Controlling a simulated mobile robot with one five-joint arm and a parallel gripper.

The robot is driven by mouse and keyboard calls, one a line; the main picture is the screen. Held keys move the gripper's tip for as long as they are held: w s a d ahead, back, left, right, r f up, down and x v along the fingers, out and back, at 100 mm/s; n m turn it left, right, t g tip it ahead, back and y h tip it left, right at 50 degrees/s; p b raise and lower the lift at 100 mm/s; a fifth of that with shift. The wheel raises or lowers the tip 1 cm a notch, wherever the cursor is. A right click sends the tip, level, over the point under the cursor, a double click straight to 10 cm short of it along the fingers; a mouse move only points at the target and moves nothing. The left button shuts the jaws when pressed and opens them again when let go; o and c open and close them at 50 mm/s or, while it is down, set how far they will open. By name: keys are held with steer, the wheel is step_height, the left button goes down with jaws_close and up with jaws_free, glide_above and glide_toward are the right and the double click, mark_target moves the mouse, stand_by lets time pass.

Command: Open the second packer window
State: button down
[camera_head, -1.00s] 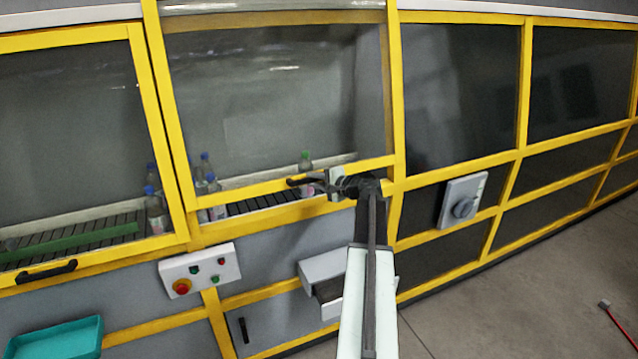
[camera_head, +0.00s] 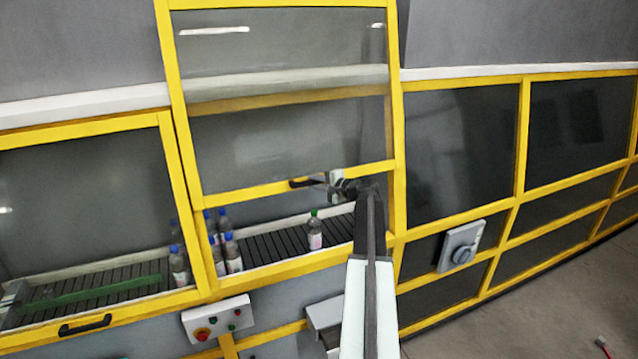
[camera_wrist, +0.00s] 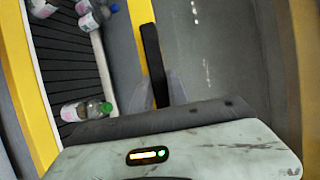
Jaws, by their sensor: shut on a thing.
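The second packer window (camera_head: 285,138) is a clear pane in a yellow frame. It is raised, and a gap shows between its bottom rail and the sill below. A black handle (camera_head: 303,183) sits on the bottom rail, and it also shows in the wrist view (camera_wrist: 153,60). My gripper (camera_head: 325,181) is shut on this handle; its fingers show beside the handle in the wrist view (camera_wrist: 160,90). Part of the handle is hidden by the gripper. The left window (camera_head: 80,200) is down, with its own black handle (camera_head: 85,325).
Through the gap, several bottles stand on a dark conveyor (camera_head: 275,245), one with a green cap (camera_head: 315,232). A control box (camera_head: 218,318) with a red button is below left. A grey rotary switch (camera_head: 461,247) is at right.

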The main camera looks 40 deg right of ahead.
steer(key=shift+w+a, duration=0.1)
steer(key=shift+a, duration=0.1)
steer(key=c, duration=1.3)
jaws_free()
steer(key=shift+a, duration=0.15)
steer(key=shift+d, duration=0.2)
steer(key=p+v, duration=0.1)
steer(key=v, duration=0.7)
steer(key=shift+p, duration=0.35)
steer(key=shift+w, duration=0.1)
